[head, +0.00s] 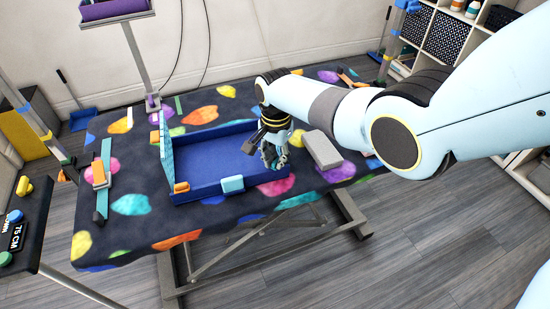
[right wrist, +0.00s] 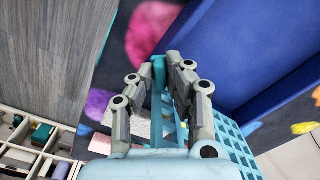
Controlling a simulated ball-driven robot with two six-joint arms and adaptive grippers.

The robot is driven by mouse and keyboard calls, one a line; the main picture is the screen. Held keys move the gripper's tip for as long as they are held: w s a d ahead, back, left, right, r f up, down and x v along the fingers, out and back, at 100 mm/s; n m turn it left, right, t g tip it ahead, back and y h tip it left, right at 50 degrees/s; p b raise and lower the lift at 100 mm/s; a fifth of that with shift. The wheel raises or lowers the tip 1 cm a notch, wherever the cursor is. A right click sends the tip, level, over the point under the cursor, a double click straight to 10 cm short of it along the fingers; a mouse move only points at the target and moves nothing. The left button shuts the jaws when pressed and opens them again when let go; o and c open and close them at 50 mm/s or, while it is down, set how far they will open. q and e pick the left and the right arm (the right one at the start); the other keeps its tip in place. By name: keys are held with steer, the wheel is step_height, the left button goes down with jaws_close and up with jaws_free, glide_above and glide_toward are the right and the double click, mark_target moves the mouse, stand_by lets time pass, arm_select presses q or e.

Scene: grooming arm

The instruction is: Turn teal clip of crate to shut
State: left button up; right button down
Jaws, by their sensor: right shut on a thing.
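The blue crate (head: 225,165) sits on the grooming table, with its open inside facing up. A light-teal grid panel (head: 167,148) stands upright along its left side. An orange clip (head: 181,187) and a light-blue block (head: 232,184) are on its near wall. My right gripper (head: 272,155) is at the crate's right end, pointing down. In the right wrist view its fingers are shut on a narrow teal piece, the teal clip (right wrist: 158,72), next to the blue crate wall (right wrist: 225,50). The clip's base is partly hidden by the fingers. My left gripper is out of view.
A grey block (head: 322,150) lies on the patterned table mat (head: 135,205) close right of the gripper. A dark side table (head: 25,225) stands at far left, shelves (head: 450,40) at back right.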

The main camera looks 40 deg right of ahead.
steer(key=shift+m, duration=0.4)
